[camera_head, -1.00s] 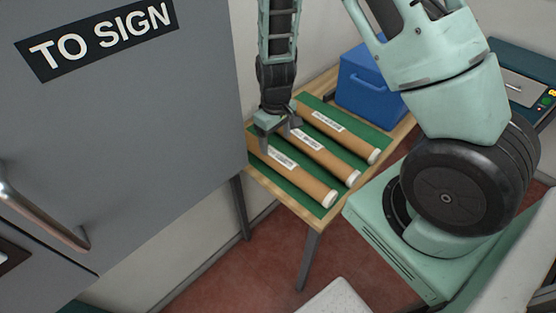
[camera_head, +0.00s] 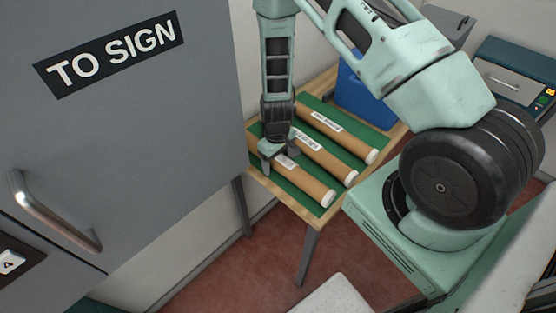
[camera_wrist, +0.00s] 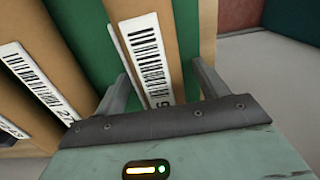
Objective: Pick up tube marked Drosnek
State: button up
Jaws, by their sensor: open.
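Three brown cardboard tubes with white end caps lie side by side on a green mat (camera_head: 300,201): a near tube (camera_head: 312,187), a middle tube (camera_head: 327,164) and a far tube (camera_head: 345,142). Each has a white label. I cannot read the name Drosnek on any of them. My gripper (camera_head: 280,160) is low over the label end of the near tube. In the wrist view my gripper (camera_wrist: 165,82) is open, its fingers on either side of one tube (camera_wrist: 180,40) with a barcode label (camera_wrist: 148,62).
The mat lies on a wooden table (camera_head: 398,131). A blue box (camera_head: 360,98) stands behind the tubes. A grey cabinet marked TO SIGN (camera_head: 150,150), with a metal handle (camera_head: 55,212), stands close on the left. A teal device (camera_head: 520,72) is at the right.

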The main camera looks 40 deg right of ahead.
jog(key=c, duration=1.3)
